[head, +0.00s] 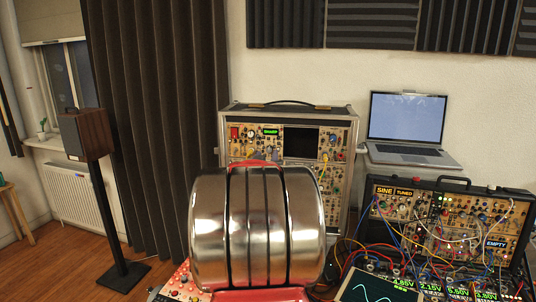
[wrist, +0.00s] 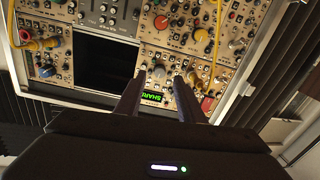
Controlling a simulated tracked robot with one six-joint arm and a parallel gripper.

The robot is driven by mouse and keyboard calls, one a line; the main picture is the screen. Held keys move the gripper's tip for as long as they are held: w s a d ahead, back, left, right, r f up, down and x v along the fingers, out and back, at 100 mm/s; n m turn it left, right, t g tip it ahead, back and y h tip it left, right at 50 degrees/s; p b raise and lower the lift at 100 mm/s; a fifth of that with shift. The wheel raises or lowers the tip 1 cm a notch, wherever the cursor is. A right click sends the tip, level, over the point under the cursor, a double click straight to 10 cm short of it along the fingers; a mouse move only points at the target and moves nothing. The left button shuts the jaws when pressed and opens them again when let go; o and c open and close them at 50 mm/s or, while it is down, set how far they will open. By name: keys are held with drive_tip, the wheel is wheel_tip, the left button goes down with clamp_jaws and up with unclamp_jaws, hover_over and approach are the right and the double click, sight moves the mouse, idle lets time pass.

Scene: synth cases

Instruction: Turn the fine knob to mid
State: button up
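The tall synth case (head: 342,112) stands behind my arm in the head view. Its small green display (head: 270,132) also shows upside down in the wrist view (wrist: 152,97) and seems to read SHARP. My gripper (wrist: 159,77) points at this panel with its two dark fingers apart. A grey knob (wrist: 157,73) shows between the fingertips, beside the display, with a gap on each side. It may be the fine knob; its label and pointer are too small to read. My silver arm hides the lower panel in the head view.
Yellow cables (wrist: 42,44) plug into the panel on both sides of my gripper. A dark screen (wrist: 104,62) is left of the fingers. A second case (head: 445,186) with many cables stands right, below an open laptop (head: 407,118). A speaker (head: 86,135) stands left.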

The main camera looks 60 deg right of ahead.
sight(269, 150)
drive_tip(key=shift+x, duration=1.95)
drive_tip(key=shift+c, duration=0.4)
clamp_jaws()
